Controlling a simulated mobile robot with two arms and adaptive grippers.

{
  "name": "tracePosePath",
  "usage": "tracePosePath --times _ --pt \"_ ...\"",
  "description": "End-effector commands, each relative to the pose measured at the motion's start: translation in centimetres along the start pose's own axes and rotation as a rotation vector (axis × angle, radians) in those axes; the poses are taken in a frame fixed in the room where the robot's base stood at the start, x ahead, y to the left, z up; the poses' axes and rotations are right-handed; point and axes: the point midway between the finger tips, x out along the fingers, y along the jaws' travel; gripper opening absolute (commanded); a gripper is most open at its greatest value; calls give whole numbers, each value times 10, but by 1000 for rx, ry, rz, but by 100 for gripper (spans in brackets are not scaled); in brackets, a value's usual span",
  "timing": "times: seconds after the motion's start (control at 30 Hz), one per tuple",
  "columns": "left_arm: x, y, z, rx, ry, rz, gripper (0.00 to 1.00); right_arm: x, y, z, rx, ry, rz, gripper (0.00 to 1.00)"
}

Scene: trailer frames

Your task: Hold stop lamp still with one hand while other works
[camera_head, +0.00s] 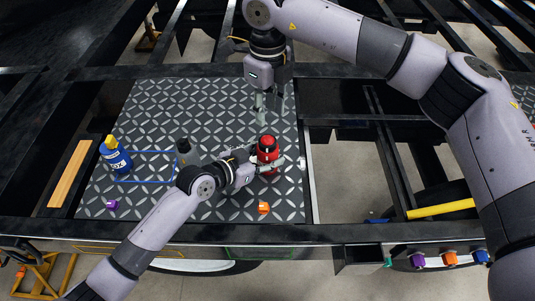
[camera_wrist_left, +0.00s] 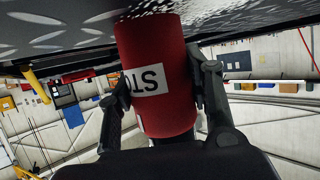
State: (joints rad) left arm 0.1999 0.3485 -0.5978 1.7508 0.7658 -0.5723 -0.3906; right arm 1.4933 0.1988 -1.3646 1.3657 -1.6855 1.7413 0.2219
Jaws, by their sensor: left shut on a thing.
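The stop lamp (camera_head: 267,150) is a red cylinder standing on the diamond-plate panel. In the left wrist view the lamp (camera_wrist_left: 160,70) shows a white label with the letters "STO" in part. My left gripper (camera_head: 266,165) is shut around the lamp's side, one finger on each side of it. My right gripper (camera_head: 266,104) points down just behind and above the lamp, apart from my left gripper. Its fingers are small and dark here, and I cannot tell whether they are open or touching the lamp's top.
A purple piece (camera_head: 111,204) and an orange piece (camera_head: 263,208) lie near the front edge. A blue outline (camera_head: 150,181) marks the plate. Open frame gaps lie right of the panel, with a yellow bar (camera_head: 440,209).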

Motion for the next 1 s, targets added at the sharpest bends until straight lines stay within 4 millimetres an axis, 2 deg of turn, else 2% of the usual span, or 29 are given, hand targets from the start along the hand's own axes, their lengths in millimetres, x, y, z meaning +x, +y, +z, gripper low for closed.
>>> tracePosePath --times 0.13,0.27,0.57,0.67,0.77,1.0 --pt "0 0 0 0 -1 0 14 0 0 0 0 0 0 33" --pt "0 0 0 0 -1 0 14 -2 0 0 -33 0 0 42" --pt "0 0 1 0 -1 0 14 -19 0 1 -366 -1 -2 62" --pt "0 0 1 0 -1 0 14 -19 0 0 -423 0 0 62" --pt "0 0 1 0 -1 0 14 -11 0 0 -438 2 2 62" --pt "0 0 0 -1 -1 0 14 32 0 0 -436 2 4 62"
